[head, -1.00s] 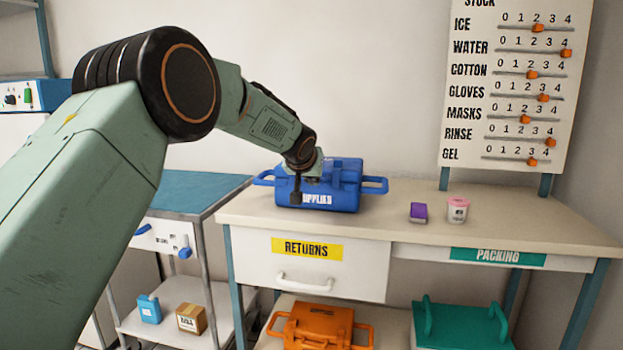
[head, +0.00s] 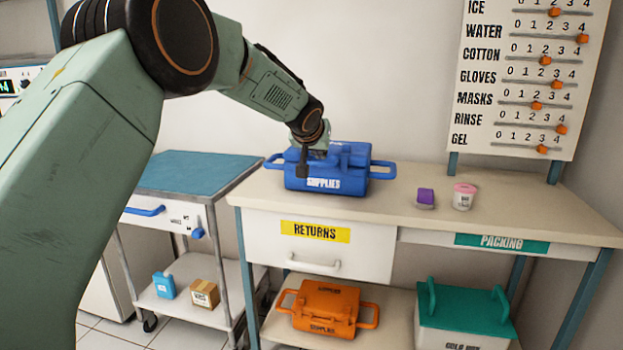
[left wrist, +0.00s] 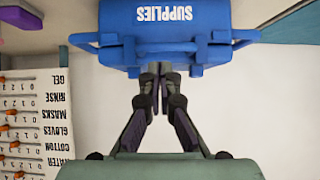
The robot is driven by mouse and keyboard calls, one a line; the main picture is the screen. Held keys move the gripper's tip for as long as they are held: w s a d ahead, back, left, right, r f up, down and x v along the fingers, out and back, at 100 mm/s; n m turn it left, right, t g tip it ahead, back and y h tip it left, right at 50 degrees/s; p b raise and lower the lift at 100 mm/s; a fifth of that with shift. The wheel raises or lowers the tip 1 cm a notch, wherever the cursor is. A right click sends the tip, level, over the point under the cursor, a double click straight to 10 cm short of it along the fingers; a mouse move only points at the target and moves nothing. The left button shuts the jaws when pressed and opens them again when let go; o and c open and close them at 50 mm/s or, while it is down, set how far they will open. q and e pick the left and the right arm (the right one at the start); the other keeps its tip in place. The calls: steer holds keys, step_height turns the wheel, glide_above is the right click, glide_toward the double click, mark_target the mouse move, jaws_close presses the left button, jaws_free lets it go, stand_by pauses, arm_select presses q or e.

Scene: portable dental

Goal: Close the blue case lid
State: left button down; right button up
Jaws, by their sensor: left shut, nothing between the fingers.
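The blue case (head: 330,181) marked SUPPLIES stands on the beige bench top, with a handle out on each side. Its lid looks down over the body in the head view, but I cannot tell whether it is fully seated. My left gripper (head: 303,172) is at the front left of the case, pointing down, its fingers together and empty. In the left wrist view the blue case (left wrist: 170,40) shows upside down, with the gripper fingertips (left wrist: 160,72) at or very near its edge; contact is unclear. My right gripper is not in view.
A purple block (head: 426,198) and a pink-lidded tub (head: 464,196) stand right of the case. An orange case (head: 325,308) and a teal-lidded cold box (head: 465,315) sit on the shelf below. A blue-topped cart (head: 190,172) stands at left. The bench's right end is clear.

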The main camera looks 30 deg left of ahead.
arm_select(q)
steer(key=s+d+f+b, duration=0.1)
steer(key=s+f+b, duration=0.3)
steer(key=s+b, duration=0.3)
steer(key=shift+d+f+b, duration=0.3)
steer(key=shift+f, duration=0.1)
